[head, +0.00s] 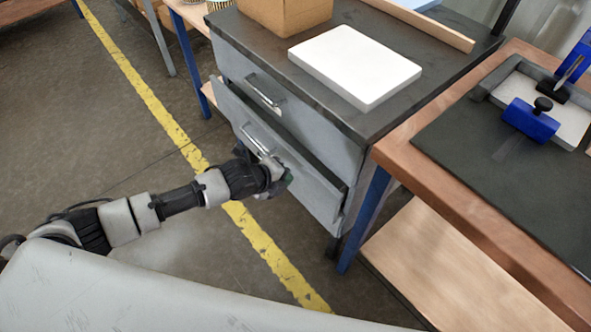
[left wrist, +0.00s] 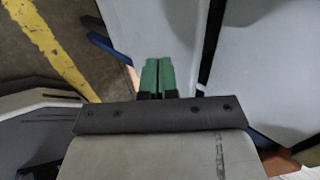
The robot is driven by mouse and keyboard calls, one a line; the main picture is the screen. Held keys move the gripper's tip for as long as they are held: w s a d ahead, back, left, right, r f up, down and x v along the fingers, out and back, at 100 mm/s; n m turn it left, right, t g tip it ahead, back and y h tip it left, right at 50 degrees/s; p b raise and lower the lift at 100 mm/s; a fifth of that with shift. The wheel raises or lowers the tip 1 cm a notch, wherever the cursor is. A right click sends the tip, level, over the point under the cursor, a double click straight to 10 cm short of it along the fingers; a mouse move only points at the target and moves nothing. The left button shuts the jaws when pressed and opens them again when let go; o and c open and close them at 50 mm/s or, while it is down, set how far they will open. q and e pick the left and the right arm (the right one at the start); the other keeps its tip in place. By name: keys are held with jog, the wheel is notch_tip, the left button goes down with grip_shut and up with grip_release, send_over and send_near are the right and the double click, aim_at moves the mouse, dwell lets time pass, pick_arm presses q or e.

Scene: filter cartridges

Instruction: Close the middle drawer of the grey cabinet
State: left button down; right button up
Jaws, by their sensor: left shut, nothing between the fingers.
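The grey cabinet (head: 335,85) stands at the upper middle of the head view, with a dark top. Its middle drawer (head: 315,185) sticks out a little, with a dark gap behind its front panel. The drawer above it looks flush. My left gripper (head: 287,180) is at the middle drawer's front, near its bar handle (head: 262,145). In the left wrist view, its green fingertips (left wrist: 158,76) are together, with nothing between them, pointing at a pale grey panel. Whether they touch the panel I cannot tell. My right gripper is not in view.
A white slab (head: 355,65) and a cardboard box (head: 285,12) sit on the cabinet top. A wooden workbench (head: 430,180) with a dark mat and blue clamp stands close at the right. The floor left of the cabinet is open, with a yellow line (head: 150,90).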

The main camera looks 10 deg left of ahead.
aim_at(302, 169)
pick_arm(q)
jog(key=shift+w+d+r, duration=0.1)
jog(key=shift+w+d, duration=0.75)
jog(key=shift+w, duration=0.2)
jog(key=shift+w+d, duration=0.3)
jog(key=shift+w, duration=0.1)
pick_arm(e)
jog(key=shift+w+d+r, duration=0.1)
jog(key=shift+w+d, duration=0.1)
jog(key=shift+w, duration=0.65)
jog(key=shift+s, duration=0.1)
pick_arm(q)
jog(key=shift+w+d, duration=0.1)
jog(key=shift+w, duration=0.05)
jog(key=w+d+b, duration=0.2)
jog(key=w, duration=0.1)
jog(key=shift+w+d, duration=0.15)
jog(key=shift+d, duration=0.1)
jog(key=shift+r, duration=0.2)
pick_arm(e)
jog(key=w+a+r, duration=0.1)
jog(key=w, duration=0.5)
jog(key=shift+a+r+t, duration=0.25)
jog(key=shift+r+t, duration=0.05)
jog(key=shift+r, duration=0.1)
pick_arm(q)
jog(key=shift+d+r, duration=0.1)
